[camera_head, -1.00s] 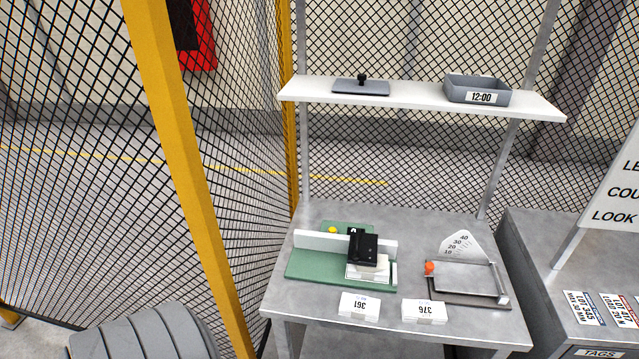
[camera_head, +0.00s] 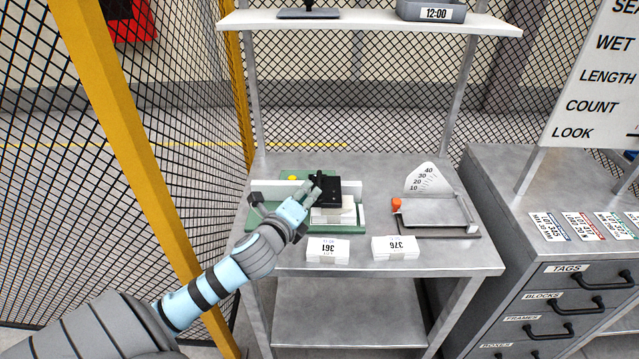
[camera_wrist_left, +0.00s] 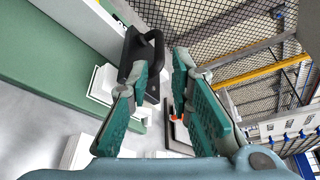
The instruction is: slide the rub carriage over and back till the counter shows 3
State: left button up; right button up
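The rub carriage (camera_head: 325,194) is a black block with a handle, at the right part of the green rub fixture (camera_head: 263,220) on the grey table. A white rail (camera_head: 267,191) runs behind it, and a white block (camera_head: 335,214) lies under it. My left gripper (camera_head: 315,185) is at the carriage's left side and covers part of it. In the left wrist view its teal fingers (camera_wrist_left: 168,75) are apart, with the black handle (camera_wrist_left: 152,50) by the left fingertip. I cannot tell whether they touch. No counter figure is readable. My right gripper is not in view.
A gauge with an orange knob (camera_head: 397,204) and a fan scale stands to the right. A shelf (camera_head: 370,22) is above; a yellow post (camera_head: 150,180) and mesh stand left.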

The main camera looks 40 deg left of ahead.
aim_at(320, 178)
pick_arm(q)
jog(key=b+x, duration=0.1)
jog(key=x, duration=0.8)
jog(key=shift+w+f, duration=0.1)
jog(key=shift+w, duration=0.1)
jog(key=shift+c, duration=0.6)
grip_shut()
